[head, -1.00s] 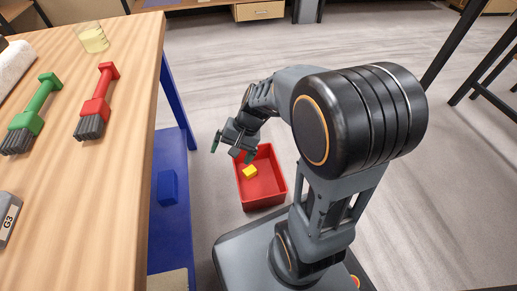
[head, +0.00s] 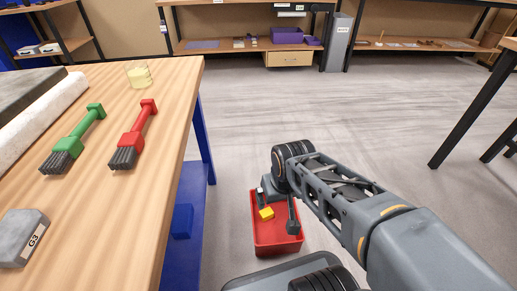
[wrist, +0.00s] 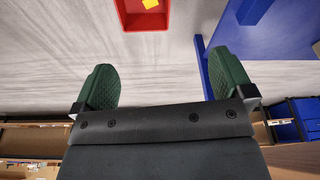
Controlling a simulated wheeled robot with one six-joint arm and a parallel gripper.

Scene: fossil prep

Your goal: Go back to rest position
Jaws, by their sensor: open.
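In the head view my arm reaches forward from the lower right, and my gripper (head: 277,205) is above the red bin on the floor, partly overlapping it in the picture. In the wrist view my gripper (wrist: 162,85) shows two green-padded fingers spread wide with nothing between them. The red bin (head: 284,243) holds a small yellow block (head: 266,213). The bin also shows at the top of the wrist view (wrist: 131,20), with the yellow block (wrist: 150,3) cut off by the frame edge.
The wooden table (head: 185,110) on the left bears a green brush (head: 75,138), a red brush (head: 136,132), a beaker (head: 139,76) and a grey block (head: 20,238) marked G3. A blue block (head: 182,221) sits on its lower shelf. Open floor (head: 340,130) lies ahead.

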